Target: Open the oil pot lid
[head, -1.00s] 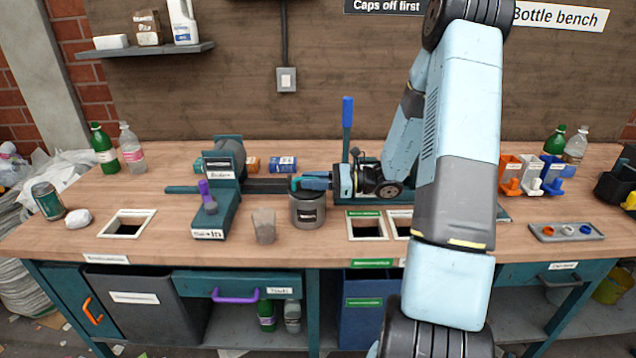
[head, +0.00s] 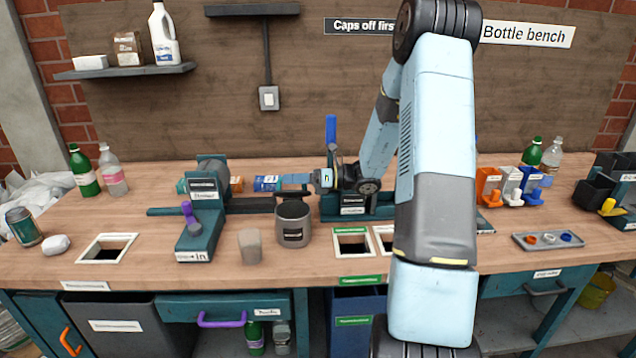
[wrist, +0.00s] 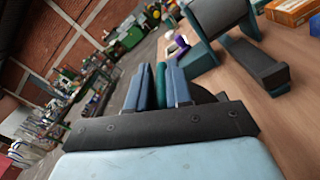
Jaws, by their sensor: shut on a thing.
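The grey oil pot (head: 293,228) stands on the bench left of centre in the head view, and its round mouth looks open. My gripper (head: 285,180) is above and behind the pot's rim, with its fingers pointing left. In the wrist view its blue fingers (wrist: 159,70) are shut on a teal-green piece (wrist: 161,85), which looks like the lid's handle. A dark rounded edge (wrist: 206,97) beside the fingers may be the lid.
A teal vice-like fixture (head: 200,225) with a purple knob stands left of the pot, and a beige cup (head: 250,246) stands in front. Framed bench openings (head: 353,231) lie to the right. A blue box (head: 267,183) is behind my fingertips.

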